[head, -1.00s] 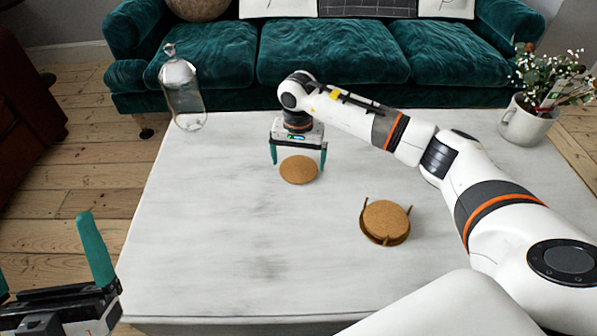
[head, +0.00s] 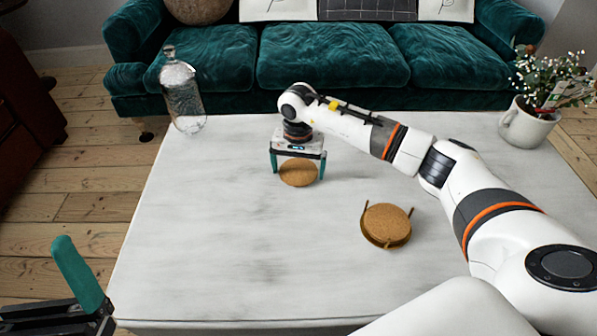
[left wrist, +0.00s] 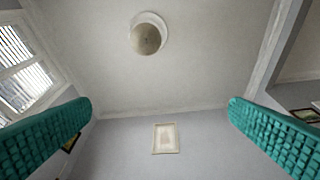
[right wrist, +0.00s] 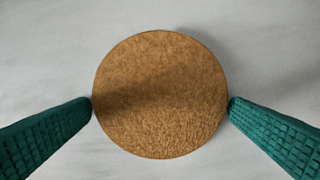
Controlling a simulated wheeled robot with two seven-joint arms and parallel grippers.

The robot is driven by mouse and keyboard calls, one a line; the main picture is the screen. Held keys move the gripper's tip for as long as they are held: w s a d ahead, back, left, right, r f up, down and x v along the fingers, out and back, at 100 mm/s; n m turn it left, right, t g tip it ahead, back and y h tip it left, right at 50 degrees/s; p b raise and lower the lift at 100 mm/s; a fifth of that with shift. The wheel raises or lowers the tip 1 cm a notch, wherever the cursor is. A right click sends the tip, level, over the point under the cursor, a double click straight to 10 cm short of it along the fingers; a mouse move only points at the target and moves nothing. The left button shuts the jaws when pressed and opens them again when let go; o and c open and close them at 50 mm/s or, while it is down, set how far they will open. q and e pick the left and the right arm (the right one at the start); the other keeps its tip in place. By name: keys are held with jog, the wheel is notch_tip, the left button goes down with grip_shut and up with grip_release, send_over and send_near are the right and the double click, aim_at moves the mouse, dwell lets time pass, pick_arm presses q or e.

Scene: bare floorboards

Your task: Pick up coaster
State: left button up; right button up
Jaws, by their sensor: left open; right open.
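A round brown cork coaster (head: 299,174) lies flat on the white marble table. My right gripper (head: 297,173) is open and low over it, with one teal finger on each side. In the right wrist view the coaster (right wrist: 160,95) fills the space between the two fingertips, which sit close to its left and right edges; I cannot tell if they touch it. My left gripper (head: 85,290) is at the lower left of the head view, off the table. In the left wrist view it is open and empty, facing the ceiling and a wall.
More cork coasters (head: 387,223) sit in a holder with thin posts, right of the lone coaster. A glass bottle (head: 184,95) stands at the table's far left corner and a white flower mug (head: 525,124) at the far right. The table's (head: 200,240) left and front are clear.

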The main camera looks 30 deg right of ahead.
jog(key=c, duration=0.7)
